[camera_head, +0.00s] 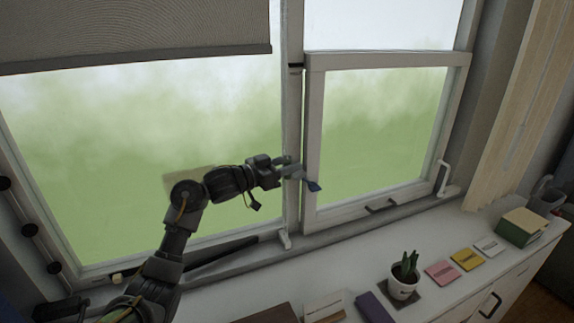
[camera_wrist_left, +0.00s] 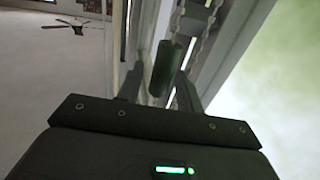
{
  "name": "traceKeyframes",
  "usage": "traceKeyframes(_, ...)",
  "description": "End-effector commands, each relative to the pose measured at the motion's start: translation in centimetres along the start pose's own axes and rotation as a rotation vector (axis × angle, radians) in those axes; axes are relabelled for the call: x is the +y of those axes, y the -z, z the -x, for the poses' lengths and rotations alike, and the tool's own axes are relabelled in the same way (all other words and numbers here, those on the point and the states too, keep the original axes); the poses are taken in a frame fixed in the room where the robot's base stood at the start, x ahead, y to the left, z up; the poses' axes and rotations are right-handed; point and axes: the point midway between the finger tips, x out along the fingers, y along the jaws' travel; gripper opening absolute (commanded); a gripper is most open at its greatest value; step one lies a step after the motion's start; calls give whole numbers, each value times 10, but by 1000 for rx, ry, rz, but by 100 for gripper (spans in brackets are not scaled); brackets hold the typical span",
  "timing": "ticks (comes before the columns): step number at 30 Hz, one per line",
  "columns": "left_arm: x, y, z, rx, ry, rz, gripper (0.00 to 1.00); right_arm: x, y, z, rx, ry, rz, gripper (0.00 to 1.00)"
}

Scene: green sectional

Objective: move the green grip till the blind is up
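The grey blind (camera_head: 130,32) hangs over the top of the left window pane, its lower edge well above the sill. My left gripper (camera_head: 301,174) is at the post between the two panes. In the left wrist view, the dark green grip (camera_wrist_left: 167,62) hangs upright between or just beyond the fingertips of the same gripper (camera_wrist_left: 160,82). The fingers stand apart, with a gap on the grip's left side; whether the right finger touches it I cannot tell. A bead chain (camera_wrist_left: 207,28) shows beside the grip. In the head view the grip is hard to make out. My right gripper is out of view.
The right window sash (camera_head: 313,140) stands close beside the left gripper. A potted plant (camera_head: 404,278), coloured notes (camera_head: 466,260) and a green box (camera_head: 522,227) are on the white counter below. Pale vertical slats (camera_head: 525,90) hang at the right.

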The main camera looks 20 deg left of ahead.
Motion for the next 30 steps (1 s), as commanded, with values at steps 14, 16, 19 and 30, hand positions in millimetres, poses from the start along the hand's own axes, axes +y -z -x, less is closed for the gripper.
traceKeyframes(14,-1,-4,19,-1,1,-3,39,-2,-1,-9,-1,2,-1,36)
traceKeyframes(16,-1,-4,32,-1,2,-5,39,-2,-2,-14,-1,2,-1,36)
traceKeyframes(19,-1,-5,53,-2,2,-5,39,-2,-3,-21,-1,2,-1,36)
traceKeyframes(30,0,-2,105,-1,0,-1,39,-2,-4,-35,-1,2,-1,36)
